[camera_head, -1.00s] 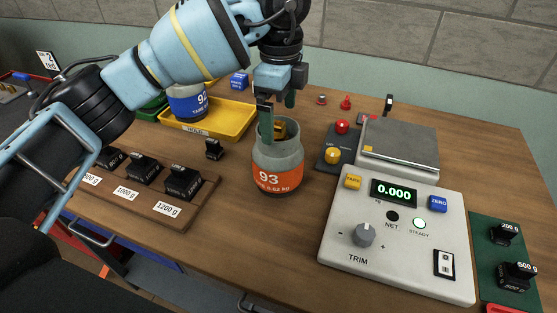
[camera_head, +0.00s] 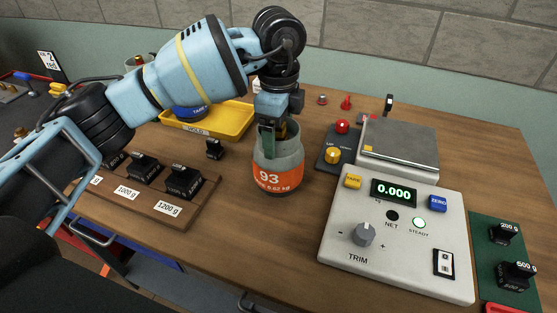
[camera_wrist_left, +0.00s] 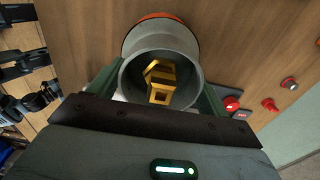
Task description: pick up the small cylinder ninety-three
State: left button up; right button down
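The small cylinder 93 (camera_head: 279,179) stands upright on the wooden table, grey with an orange label band and an open collar at the top. A yellow-gold valve sits inside its collar, clear in the left wrist view (camera_wrist_left: 160,82). My left gripper (camera_head: 277,142) points down at the cylinder's top. Its green fingers are spread, one on each side of the collar in the left wrist view (camera_wrist_left: 158,92). I cannot tell whether they touch it; the far finger is mostly hidden in the head view. My right gripper is not in view.
A scale (camera_head: 396,236) reading 0.000 stands to the right, with a small dark control box (camera_head: 334,158) between. A wooden rack (camera_head: 140,204) of black weights lies left. A yellow tray (camera_head: 235,121) with a blue-labelled cylinder (camera_head: 187,112), partly behind my arm, is behind left.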

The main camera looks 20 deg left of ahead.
pick_arm(q)
jog(key=c, duration=1.4)
jog(key=shift+r, duration=0.15)
jog(key=shift+c, duration=0.8)
jog(key=shift+r, duration=0.1)
